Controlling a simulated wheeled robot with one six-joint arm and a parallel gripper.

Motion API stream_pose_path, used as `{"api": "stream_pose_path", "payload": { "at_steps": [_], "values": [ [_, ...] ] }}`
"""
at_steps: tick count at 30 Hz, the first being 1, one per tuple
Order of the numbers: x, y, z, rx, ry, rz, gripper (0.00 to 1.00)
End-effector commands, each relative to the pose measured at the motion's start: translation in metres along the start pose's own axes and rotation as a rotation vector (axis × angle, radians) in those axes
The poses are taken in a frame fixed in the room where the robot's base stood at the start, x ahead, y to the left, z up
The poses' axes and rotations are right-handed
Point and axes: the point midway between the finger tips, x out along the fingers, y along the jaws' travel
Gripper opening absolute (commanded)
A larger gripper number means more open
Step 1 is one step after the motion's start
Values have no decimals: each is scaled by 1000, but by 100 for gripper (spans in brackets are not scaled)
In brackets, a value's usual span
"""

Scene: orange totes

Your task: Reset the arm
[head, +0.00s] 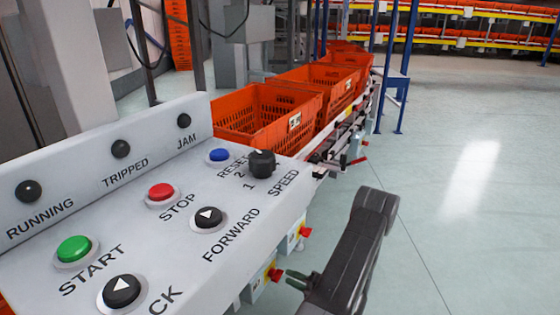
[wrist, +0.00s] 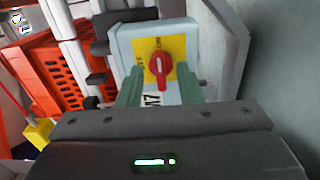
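My gripper (head: 294,279) shows at the lower middle of the head view, at the end of my dark arm. In the wrist view its two green fingers (wrist: 160,84) are apart, with nothing held between them. Beyond the fingers is a red rotary switch (wrist: 158,67) on a yellow plate, mounted on a pale grey box (wrist: 190,40). The switch lies between the fingers in the picture; I cannot tell whether they touch it. In the head view a red switch (head: 275,275) sits just left of the fingertips.
A control panel (head: 185,250) with START, STOP, FORWARD and RESET buttons fills the left. Orange totes (head: 262,118) stand on a conveyor behind it. Another red switch (head: 305,232) is on the conveyor side. A blue-legged stand (head: 402,95) is farther back. The floor (head: 470,220) at right is clear.

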Motion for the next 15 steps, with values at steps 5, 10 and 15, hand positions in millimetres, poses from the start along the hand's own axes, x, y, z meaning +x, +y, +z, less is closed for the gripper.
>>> {"api": "stream_pose_path", "payload": {
  "at_steps": [5, 10, 15],
  "values": [
    [25, -1, 0, -1, 1, -1, 33],
    [36, 0, 0, 0, 0, 0, 33],
    [35, 0, 0, -13, -1, 0, 33]
  ]
}}
